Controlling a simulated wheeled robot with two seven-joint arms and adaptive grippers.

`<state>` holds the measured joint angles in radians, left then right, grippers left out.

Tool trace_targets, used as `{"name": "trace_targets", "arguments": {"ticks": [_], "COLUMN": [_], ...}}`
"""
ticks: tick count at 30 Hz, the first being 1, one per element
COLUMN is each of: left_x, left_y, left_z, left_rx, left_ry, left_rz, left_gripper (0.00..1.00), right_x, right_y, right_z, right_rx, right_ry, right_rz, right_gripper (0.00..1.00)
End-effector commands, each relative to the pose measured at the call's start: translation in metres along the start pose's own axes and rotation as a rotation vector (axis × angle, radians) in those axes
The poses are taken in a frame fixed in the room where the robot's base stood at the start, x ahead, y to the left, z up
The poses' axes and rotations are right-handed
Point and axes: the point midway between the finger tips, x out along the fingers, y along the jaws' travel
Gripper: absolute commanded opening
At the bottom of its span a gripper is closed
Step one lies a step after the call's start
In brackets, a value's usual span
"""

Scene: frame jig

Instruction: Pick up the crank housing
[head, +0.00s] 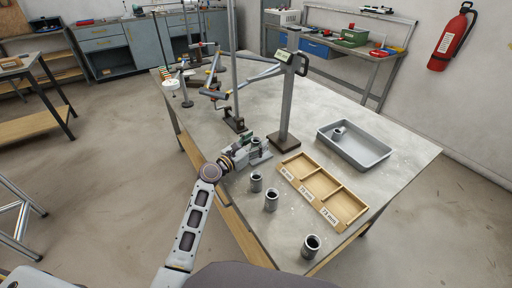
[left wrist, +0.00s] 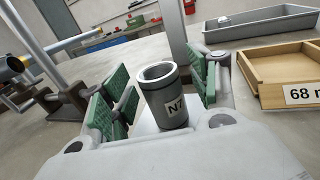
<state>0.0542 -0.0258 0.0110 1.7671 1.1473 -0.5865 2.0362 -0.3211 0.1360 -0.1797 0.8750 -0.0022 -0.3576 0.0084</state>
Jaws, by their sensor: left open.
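In the left wrist view, a short grey metal tube (left wrist: 168,100), open at the top and labelled "N7", stands upright between my left gripper's fingers. I take it to be the crank housing. My left gripper (left wrist: 165,85) is open, with green-padded fingers on either side of the tube. I see no clear grip on it. In the head view, my left gripper (head: 253,148) is low over the table near the post's base and mostly hides that tube. Similar tubes stand on the table, at the front left (head: 256,182), beside it (head: 271,201) and near the front edge (head: 311,245). My right gripper is out of view.
A wooden tray (head: 324,202) with labelled compartments lies right of the gripper. A grey metal tray (head: 383,153) behind it holds another tube (head: 338,133). A grey post (head: 288,105) and the frame jig (head: 232,95) stand close behind the gripper.

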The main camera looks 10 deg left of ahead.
Motion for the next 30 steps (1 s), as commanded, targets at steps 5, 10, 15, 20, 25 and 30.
{"name": "trace_targets", "arguments": {"ticks": [5,10,15,20,25,30], "left_x": [0.0012,0.0011,0.001,0.001,0.001,0.001], "left_y": [0.0,0.0,0.0,0.0,0.0,0.0001], "left_z": [0.0003,0.0004,0.0004,0.0004,0.0004,0.0009], "left_rx": [0.0,0.0,0.0,0.0,0.0,0.0], "left_ry": [0.0,0.0,0.0,0.0,0.0,-0.001], "left_rz": [0.0,0.0,0.0,0.0,0.0,0.0], "left_gripper": [0.6,0.6,0.58,0.37,0.15,0.07], "right_x": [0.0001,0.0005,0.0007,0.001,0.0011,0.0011], "right_y": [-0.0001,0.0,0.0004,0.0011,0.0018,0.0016], "right_z": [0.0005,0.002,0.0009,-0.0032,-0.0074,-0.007], "right_rx": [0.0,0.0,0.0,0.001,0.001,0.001], "right_ry": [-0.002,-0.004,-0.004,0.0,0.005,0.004], "right_rz": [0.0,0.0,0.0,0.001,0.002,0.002], "right_gripper": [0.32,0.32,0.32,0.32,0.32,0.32]}}
